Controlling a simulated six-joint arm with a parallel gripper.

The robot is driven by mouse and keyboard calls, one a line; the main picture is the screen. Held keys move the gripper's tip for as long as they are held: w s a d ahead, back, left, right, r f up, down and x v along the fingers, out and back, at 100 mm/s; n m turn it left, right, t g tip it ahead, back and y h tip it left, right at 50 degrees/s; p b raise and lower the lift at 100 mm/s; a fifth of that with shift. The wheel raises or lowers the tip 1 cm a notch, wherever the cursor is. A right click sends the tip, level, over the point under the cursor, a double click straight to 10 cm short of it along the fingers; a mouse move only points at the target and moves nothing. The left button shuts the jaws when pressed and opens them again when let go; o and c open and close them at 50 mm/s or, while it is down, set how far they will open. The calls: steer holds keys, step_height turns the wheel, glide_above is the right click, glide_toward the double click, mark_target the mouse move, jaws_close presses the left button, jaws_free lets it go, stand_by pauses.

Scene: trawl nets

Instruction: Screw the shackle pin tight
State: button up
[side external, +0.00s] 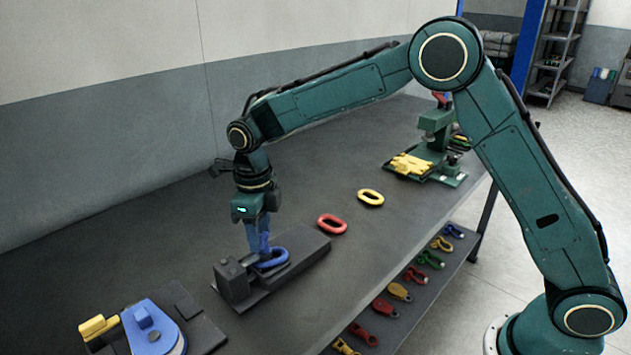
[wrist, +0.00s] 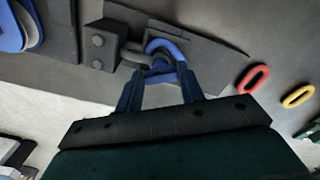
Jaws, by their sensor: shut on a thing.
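A dark grey shackle (wrist: 132,56) reaches out from a block fixture in the wrist view. A blue oval link (wrist: 166,45) hangs around its end, and it also shows in the side view (side external: 280,261) on the dark fixture. My gripper (side external: 264,254) points down at the link, its blue fingers close above the fixture. In the wrist view the fingertips (wrist: 160,76) close around a small piece at the shackle's mouth, apparently the shackle pin (wrist: 160,66). The pin is mostly hidden, so how deep it sits cannot be told.
The dark fixture (side external: 235,279) stands on the bench (side external: 150,250). A red link (side external: 332,224) and a yellow link (side external: 370,197) lie to its right. A blue-topped device (side external: 150,325) stands at front left, a green press (side external: 437,125) at the back. Several shackles lie on a lower shelf.

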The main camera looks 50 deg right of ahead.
steer(key=shift+w+r, duration=0.1)
steer(key=shift+r, duration=0.15)
steer(key=o, duration=1)
steer(key=shift+f, duration=0.1)
step_height(320, 180, up, 14)
steer(key=shift+f, duration=0.1)
stand_by(0.4)
